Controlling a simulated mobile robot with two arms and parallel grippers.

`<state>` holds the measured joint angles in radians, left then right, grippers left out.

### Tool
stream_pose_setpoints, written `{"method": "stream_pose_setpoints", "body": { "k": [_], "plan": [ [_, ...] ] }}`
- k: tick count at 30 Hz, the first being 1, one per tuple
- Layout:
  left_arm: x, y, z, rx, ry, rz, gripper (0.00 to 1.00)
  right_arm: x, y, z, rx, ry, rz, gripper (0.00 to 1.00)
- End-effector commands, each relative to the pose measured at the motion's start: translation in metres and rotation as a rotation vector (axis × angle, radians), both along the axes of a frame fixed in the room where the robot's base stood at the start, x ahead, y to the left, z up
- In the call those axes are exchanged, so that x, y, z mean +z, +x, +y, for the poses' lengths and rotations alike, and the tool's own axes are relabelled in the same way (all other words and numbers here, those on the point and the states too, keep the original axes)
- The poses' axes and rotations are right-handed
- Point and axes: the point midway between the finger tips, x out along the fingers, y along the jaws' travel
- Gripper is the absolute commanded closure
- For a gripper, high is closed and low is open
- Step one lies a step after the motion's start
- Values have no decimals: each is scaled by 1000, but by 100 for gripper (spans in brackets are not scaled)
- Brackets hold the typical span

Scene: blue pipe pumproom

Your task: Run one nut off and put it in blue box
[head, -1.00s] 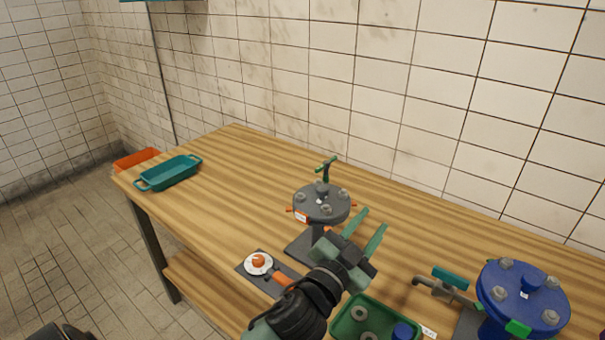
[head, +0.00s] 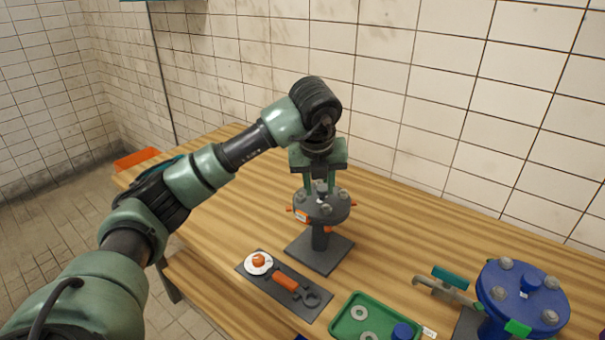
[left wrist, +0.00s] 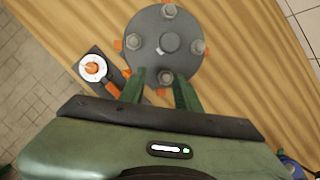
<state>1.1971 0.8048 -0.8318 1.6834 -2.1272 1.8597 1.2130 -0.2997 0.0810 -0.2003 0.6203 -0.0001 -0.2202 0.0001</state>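A grey round flange (head: 318,210) with several hex nuts on top stands on a dark base plate on the wooden bench. My left gripper (head: 318,184) points down over it, fingers open. In the left wrist view, the fingers (left wrist: 160,80) are apart on either side of the near nut (left wrist: 166,77); I cannot tell whether they touch it. Other nuts sit at the left, right and far rim. A teal tray (head: 165,164) at the bench's left end is mostly hidden behind my left arm. My right gripper is not in view.
A dark plate (head: 318,302) with an orange-handled tool and a white dial (head: 259,263) lies in front. A green tray (head: 345,328) holds washers and a blue part. A blue flange (head: 523,297) stands at right. An orange box (head: 137,158) is at far left.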

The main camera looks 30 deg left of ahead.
Motion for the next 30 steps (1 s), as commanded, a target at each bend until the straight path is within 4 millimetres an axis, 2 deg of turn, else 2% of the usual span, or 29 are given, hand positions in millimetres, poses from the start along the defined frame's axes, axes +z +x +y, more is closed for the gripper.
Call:
{"method": "stream_pose_setpoints", "body": {
  "k": [1,3,6,8,21,30],
  "plan": [
    [8,-2,16,48,39,4,67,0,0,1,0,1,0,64],
    [15,-5,31,98,75,9,67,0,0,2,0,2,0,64],
    [16,-6,41,130,98,15,67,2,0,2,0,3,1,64],
    [13,-6,43,135,102,18,67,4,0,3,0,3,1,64],
    [-44,12,57,130,100,18,67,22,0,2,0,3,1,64],
    [-53,15,59,128,99,15,67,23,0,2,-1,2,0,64]
  ]
}}
